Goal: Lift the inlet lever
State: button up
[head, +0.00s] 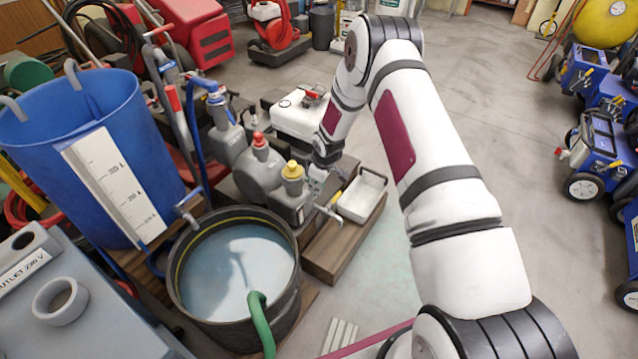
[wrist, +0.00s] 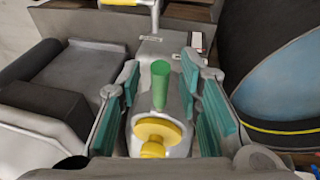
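The inlet lever is not labelled in view, so I cannot tell for sure which part it is. A small yellow handle (head: 335,199) sits on a thin pipe beside the grey pump with the yellow cap (head: 293,170); a yellow piece (wrist: 118,3) also shows at the wrist view's top edge. My gripper (head: 318,174) is at the pump, partly hidden by my wrist in the head view. In the wrist view my gripper (wrist: 166,100) is open, its teal pads either side of a green cylinder (wrist: 160,85) and a yellow round knob (wrist: 157,134). Contact is not visible.
A black tub of water (head: 185,290) with a green hose (head: 261,325) stands left of the pumps. A white tray (head: 362,196) lies right of them on a wooden plinth (head: 325,262). A red-capped pump (head: 258,170) is close by.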

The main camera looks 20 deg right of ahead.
jog(key=v, duration=1.1)
jog(key=shift+r, duration=0.3)
jog(key=shift+s, duration=0.1)
jog(key=s+r+m+h, duration=0.1)
jog(key=s+r, duration=0.5)
jog(key=r, duration=0.3)
jog(key=s+a+r+m+g, duration=0.1)
jog(key=s+r+m, duration=0.1)
jog(key=s+r, duration=0.5)
jog(key=s+r+m+h, duration=0.1)
jog(key=s+r, duration=0.3)
jog(key=r, duration=0.6)
jog(key=s+a+r+m+y, duration=0.1)
jog(key=s+a+r, duration=0.15)
jog(key=s, duration=0.75)
jog(key=s+a+r+m+g, duration=0.1)
jog(key=s+r+m, duration=0.15)
jog(key=s, duration=0.75)
jog(key=s+a+r+m+y, duration=0.1)
jog(key=s+a+r, duration=0.15)
jog(key=s, duration=0.75)
notch_tip(320, 180, up, 19)
jog(key=t+p, duration=0.2)
jog(key=p, duration=1.6)
jog(key=shift+d+r+t, duration=0.2)
jog(key=shift+t, duration=0.2)
